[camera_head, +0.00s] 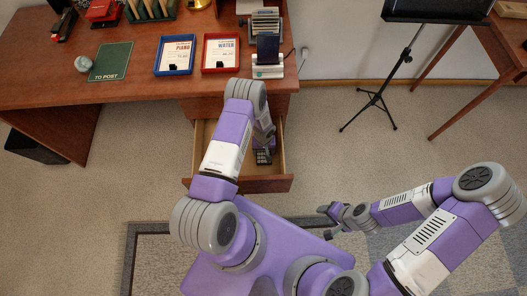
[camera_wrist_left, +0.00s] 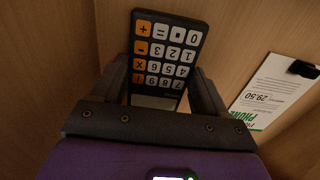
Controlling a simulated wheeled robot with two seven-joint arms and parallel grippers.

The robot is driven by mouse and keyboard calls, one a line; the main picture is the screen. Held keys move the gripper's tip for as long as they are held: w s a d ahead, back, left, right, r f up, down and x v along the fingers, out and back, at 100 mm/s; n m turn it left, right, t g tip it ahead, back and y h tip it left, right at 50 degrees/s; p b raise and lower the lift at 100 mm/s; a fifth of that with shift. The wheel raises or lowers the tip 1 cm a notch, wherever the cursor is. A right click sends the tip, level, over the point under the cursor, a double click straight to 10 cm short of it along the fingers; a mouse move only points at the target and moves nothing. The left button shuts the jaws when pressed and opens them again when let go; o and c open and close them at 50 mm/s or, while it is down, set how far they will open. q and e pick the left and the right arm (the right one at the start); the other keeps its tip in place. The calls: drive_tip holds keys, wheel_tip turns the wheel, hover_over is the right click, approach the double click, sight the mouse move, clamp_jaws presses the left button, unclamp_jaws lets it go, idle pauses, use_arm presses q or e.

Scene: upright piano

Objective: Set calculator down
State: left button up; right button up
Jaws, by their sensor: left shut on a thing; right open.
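The calculator (camera_wrist_left: 168,55) is dark with white and orange keys and lies between the two fingers of my left gripper (camera_wrist_left: 165,90) in the left wrist view. In the head view the calculator (camera_head: 263,157) shows small and dark inside the open drawer (camera_head: 240,184). My left gripper (camera_head: 264,140) reaches down into the drawer and is shut on the calculator. Whether the calculator touches the drawer floor is unclear. My right gripper (camera_head: 332,221) is open and empty, out over the floor to the right of the drawer.
A white paper with a black clip (camera_wrist_left: 278,92) lies beside the calculator in the drawer. The desk (camera_head: 130,60) above carries a red tray (camera_head: 221,53), a blue tray (camera_head: 174,55) and a green "TO POST" folder (camera_head: 112,62). A music stand (camera_head: 385,75) stands at right.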

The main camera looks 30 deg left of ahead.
sight(264, 152)
use_arm(q)
drive_tip(key=shift+f, duration=0.1)
drive_tip(key=o, duration=1.1)
wheel_tip(264, 152, up, 12)
drive_tip(key=p, duration=0.4)
drive_tip(key=shift+r, duration=0.2)
